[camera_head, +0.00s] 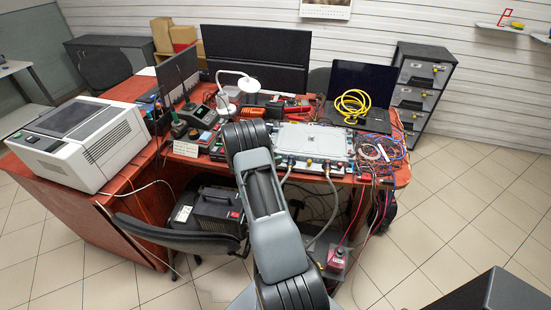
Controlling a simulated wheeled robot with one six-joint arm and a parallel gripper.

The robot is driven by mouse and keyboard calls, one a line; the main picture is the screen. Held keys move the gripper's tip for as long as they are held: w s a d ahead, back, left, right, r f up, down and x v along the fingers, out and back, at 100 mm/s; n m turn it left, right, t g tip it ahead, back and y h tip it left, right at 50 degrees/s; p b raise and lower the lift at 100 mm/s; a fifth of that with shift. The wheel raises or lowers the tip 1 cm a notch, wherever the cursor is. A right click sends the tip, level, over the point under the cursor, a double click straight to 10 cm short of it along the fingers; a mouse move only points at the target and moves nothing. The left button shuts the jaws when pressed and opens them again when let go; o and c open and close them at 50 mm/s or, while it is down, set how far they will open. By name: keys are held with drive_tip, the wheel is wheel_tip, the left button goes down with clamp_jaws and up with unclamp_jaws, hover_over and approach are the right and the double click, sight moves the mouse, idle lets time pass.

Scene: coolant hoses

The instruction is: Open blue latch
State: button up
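A light grey flat unit (312,141) lies on the red-topped desk, right of my arm. The blue latch cannot be made out at this size. My arm reaches up from the bottom middle to the desk's front edge, left of the grey unit. My gripper does not show; the arm's own links may hide it.
A yellow coiled cable (352,104) lies on an open laptop (361,83) behind the unit. Tangled wires (377,150) cover the desk's right end. A white printer-like machine (80,143) stands left. An office chair (180,235) blocks the floor left of my arm.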

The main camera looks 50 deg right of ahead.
drive_tip(key=shift+d+f, duration=0.1)
drive_tip(key=shift+d, duration=0.15)
clamp_jaws()
drive_tip(key=shift+w+f+m+g+b, duration=0.15)
drive_tip(key=shift+f+m+g+b, duration=0.15)
drive_tip(key=shift+m+g+b, duration=0.6)
drive_tip(key=shift+w+d+m+g+y+b, duration=0.1)
drive_tip(key=shift+w+m+g+y+b, duration=0.05)
drive_tip(key=shift+m+g+y+b, duration=0.6)
drive_tip(key=shift+r+m+g+y+b, duration=0.3)
drive_tip(key=shift+m+g+b, duration=0.2)
drive_tip(key=shift+g, duration=0.25)
